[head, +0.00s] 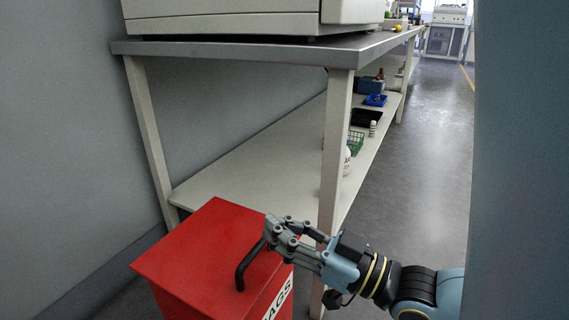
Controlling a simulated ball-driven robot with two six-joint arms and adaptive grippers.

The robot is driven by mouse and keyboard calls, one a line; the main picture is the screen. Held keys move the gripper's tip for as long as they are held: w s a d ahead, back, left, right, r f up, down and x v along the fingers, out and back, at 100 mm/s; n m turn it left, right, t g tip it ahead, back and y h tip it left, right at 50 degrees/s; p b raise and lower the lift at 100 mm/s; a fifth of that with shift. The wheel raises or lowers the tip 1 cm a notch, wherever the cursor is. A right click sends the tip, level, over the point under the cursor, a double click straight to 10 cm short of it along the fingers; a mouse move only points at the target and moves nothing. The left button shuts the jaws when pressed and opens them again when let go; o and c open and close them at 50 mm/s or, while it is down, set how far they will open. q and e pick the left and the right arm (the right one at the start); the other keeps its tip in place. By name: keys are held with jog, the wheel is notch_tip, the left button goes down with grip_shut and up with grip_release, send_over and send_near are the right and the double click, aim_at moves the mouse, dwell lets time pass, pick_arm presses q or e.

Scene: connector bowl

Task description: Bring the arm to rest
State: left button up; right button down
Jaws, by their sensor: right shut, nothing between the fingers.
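My right gripper (272,231) reaches in from the lower right in the head view. Its fingers are shut with nothing between them. The fingertips are over the right part of the lid of a red box (205,245), close to the upper end of its black handle (249,266). I cannot tell whether they touch the handle. My right arm stretches from the gripper to the lower right corner. My left gripper is not in view.
A bench (340,54) with a lower shelf (262,165) stands behind the red box, carrying a large white machine (230,22). Bottles, a green rack (355,142) and trays sit on the shelf. Open floor (415,165) lies right of the bench.

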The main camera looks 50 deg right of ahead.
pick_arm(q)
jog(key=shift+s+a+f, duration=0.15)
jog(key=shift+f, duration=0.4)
pick_arm(e)
jog(key=s+d+f, duration=0.1)
jog(key=s+f, duration=0.4)
jog(key=s, duration=0.3)
jog(key=shift+f, duration=0.2)
jog(key=shift+w+d, duration=0.1)
